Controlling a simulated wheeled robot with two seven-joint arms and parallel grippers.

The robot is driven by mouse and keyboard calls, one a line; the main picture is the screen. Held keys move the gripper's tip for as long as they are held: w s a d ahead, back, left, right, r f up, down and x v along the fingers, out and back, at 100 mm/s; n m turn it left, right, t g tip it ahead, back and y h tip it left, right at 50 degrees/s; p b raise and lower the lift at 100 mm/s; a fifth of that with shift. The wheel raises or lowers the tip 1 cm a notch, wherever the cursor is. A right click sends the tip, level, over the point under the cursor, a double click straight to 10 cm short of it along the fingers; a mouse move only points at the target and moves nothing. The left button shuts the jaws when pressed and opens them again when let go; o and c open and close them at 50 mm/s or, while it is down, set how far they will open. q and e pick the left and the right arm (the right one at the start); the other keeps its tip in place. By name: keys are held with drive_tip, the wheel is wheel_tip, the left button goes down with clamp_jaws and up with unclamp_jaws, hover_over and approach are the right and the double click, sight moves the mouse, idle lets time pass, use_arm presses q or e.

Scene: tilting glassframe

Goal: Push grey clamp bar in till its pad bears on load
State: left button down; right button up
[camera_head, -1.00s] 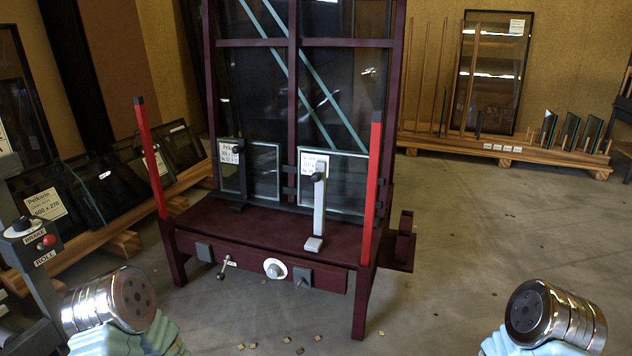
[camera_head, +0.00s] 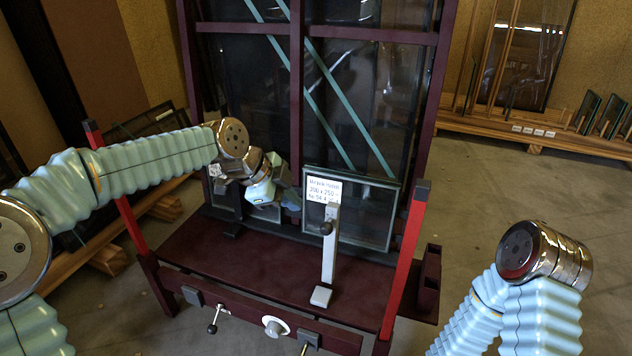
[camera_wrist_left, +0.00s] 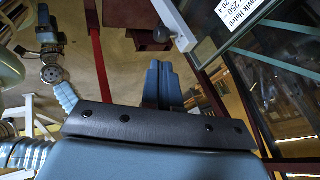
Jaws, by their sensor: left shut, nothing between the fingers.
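The grey clamp bar (camera_head: 329,260) stands upright on the front ledge of the dark red rack, before the right small pane (camera_head: 365,222). A dark round knob shows near its top. In the left wrist view the bar (camera_wrist_left: 168,20) ends in a round grey piece (camera_wrist_left: 184,43) close to the labelled pane (camera_wrist_left: 222,38). I cannot tell whether its pad touches the pane. My left gripper (camera_head: 291,198) is left of the bar, apart from it, near the panes. Its blue fingers (camera_wrist_left: 163,78) are shut and empty. My right gripper is out of view.
A black clamp bar (camera_head: 229,216) stands left, partly behind my left arm. Red posts (camera_head: 405,255) rise at both front corners of the rack. Knobs and a white dial (camera_head: 272,326) sit on its front rail. The ledge (camera_head: 250,262) between the clamps is clear.

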use_arm(q)
approach(330, 215)
drive_tip(key=s+f, duration=0.1)
drive_tip(key=f, duration=0.1)
drive_tip(key=s+d+f+b, duration=0.1)
drive_tip(key=f, duration=0.1)
drive_tip(key=shift+s+d, duration=0.15)
drive_tip(key=shift+w+d+f+p, duration=0.1)
drive_tip(key=shift+w+d+p, duration=0.1)
drive_tip(key=shift+w, duration=0.4)
drive_tip(key=shift+w+d+f+p, duration=0.1)
drive_tip(key=shift+w+d, duration=0.15)
drive_tip(key=shift+w, duration=0.35)
drive_tip(key=shift+w+d, duration=0.2)
drive_tip(key=shift+w, duration=0.55)
drive_tip(key=shift+w, duration=0.1)
